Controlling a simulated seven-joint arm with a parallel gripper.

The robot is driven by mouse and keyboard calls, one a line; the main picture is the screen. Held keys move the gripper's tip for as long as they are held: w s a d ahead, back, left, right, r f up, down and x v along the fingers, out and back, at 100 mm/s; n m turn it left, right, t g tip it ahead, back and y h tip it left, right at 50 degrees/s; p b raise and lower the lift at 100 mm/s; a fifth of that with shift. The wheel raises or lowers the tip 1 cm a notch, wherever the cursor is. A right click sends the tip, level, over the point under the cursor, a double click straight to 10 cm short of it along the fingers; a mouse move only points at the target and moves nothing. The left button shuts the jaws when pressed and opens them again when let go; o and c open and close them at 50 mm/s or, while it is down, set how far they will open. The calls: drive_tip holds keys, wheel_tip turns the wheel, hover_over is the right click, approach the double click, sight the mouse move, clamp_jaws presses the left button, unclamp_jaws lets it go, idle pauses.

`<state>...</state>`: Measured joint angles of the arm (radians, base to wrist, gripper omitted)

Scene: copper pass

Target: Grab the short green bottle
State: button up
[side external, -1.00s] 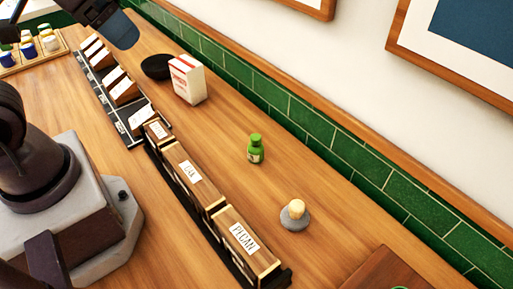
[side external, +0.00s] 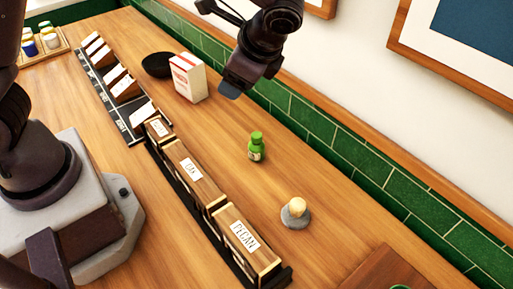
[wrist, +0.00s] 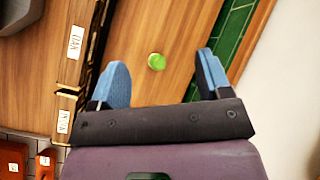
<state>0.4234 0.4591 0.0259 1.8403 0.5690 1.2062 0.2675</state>
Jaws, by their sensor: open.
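My gripper (wrist: 158,80) is open and empty, with a blue-padded finger on each side. In the side view my gripper (side external: 230,92) is above the counter, up and to the left of the bottle and apart from it. Its fingers are only partly visible there.
A row of wooden boxes with labels (side external: 190,172) runs along the counter on the left. A red and white carton (side external: 188,78) and a black bowl (side external: 157,65) stand behind. A grey-based knob (side external: 295,213) stands in front. Green wall tiles (side external: 309,122) border the right.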

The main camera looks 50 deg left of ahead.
drive_tip(key=w+d+f+m+y, duration=0.3)
drive_tip(key=d+f+m+y, duration=0.15)
drive_tip(key=f, duration=0.55)
drive_tip(key=m+t+y, duration=0.2)
drive_tip(key=m+t, duration=0.1)
drive_tip(key=m, duration=0.2)
approach(260, 149)
drive_tip(key=shift+n, duration=0.25)
drive_tip(key=x, duration=0.4)
drive_tip(key=shift+a+f, duration=0.1)
drive_tip(key=shift+a, duration=0.2)
drive_tip(key=x, duration=0.7)
drive_tip(key=shift+a+f, duration=0.15)
drive_tip(key=shift+f, duration=0.05)
drive_tip(key=c, duration=1)
drive_tip(key=shift+r, duration=0.1)
